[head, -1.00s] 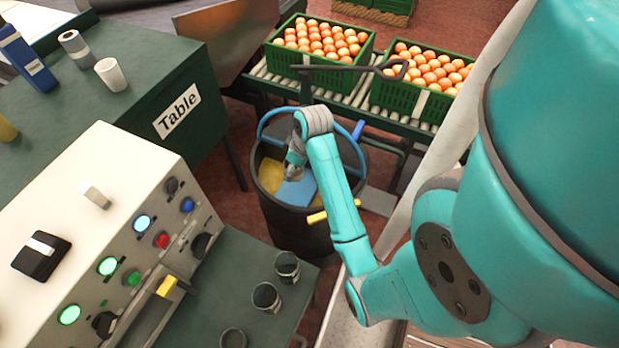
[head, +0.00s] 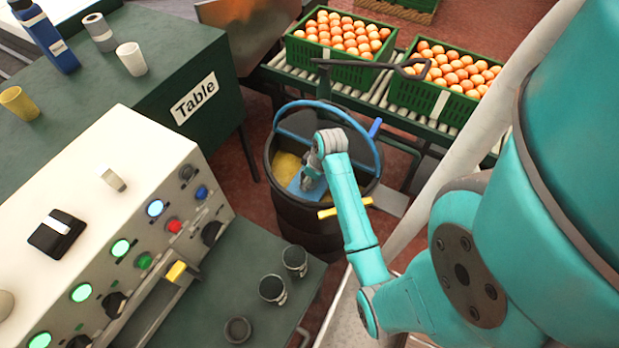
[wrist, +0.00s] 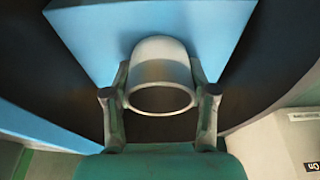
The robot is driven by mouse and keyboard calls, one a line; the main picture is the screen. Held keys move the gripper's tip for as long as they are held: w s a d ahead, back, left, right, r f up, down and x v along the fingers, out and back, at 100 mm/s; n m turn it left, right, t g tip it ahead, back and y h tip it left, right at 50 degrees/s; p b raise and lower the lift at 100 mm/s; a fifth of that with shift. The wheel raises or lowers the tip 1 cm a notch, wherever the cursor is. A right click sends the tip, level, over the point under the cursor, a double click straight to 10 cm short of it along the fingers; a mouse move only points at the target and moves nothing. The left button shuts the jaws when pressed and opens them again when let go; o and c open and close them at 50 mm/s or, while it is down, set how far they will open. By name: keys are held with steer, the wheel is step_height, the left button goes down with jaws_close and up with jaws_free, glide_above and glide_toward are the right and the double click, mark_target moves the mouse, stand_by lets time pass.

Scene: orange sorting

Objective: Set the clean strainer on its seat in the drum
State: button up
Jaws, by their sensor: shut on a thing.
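The dark drum (head: 300,230) stands open in the head view, with a blue ring (head: 376,160) at its rim and a yellow content (head: 287,166) inside. A flat blue piece (head: 297,187) lies inside the drum and shows large in the wrist view (wrist: 90,35). My gripper (head: 313,180) is inside the drum's mouth, over the blue piece. In the wrist view its fingers are shut on a pale cup-shaped piece (wrist: 160,75), which looks like the strainer. Its open rim faces the camera. Its far end overlaps the blue piece; whether they touch cannot be told.
A yellow handle (head: 345,207) sticks out at the drum's front. Crates of oranges (head: 342,72) stand on a roller conveyor (head: 360,98) behind. A control panel (head: 125,215) and a green table (head: 90,95) with cups are at left.

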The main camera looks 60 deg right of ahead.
steer(key=o, duration=1.2)
steer(key=shift+f, duration=0.15)
steer(key=v, duration=1.2)
